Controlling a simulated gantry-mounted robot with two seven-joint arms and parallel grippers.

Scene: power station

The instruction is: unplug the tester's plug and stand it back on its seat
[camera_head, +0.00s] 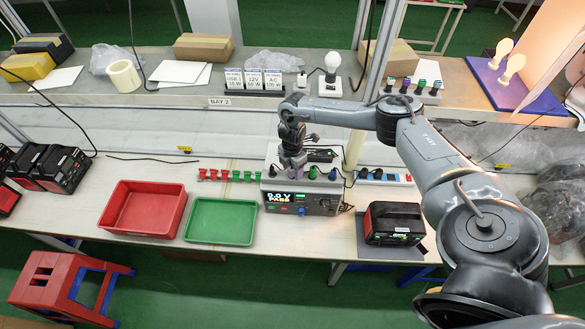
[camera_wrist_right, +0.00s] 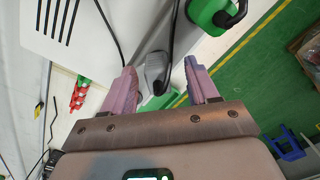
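The tester (camera_head: 330,201) is a grey box on the front bench, with a lit screen reading "0.0 V PASS". My right gripper (camera_head: 293,166) reaches down over the tester's left part. In the right wrist view its two pinkish fingers are apart. A grey plug-like piece (camera_wrist_right: 156,70) with a black cable lies between the fingertips in that view, with gaps on both sides. I cannot tell its depth or whether it is seated. A green piece (camera_wrist_right: 212,12) with a black part on it is at the upper right there. My left gripper is not in view.
A red tray (camera_head: 114,207) and a green tray (camera_head: 190,222) lie left of the tester. A black-and-red power unit (camera_head: 393,219) stands to its right on a dark pad. Red and green connectors (camera_head: 228,175) line up behind. A shelf (camera_head: 220,99) holds boxes and bulbs.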

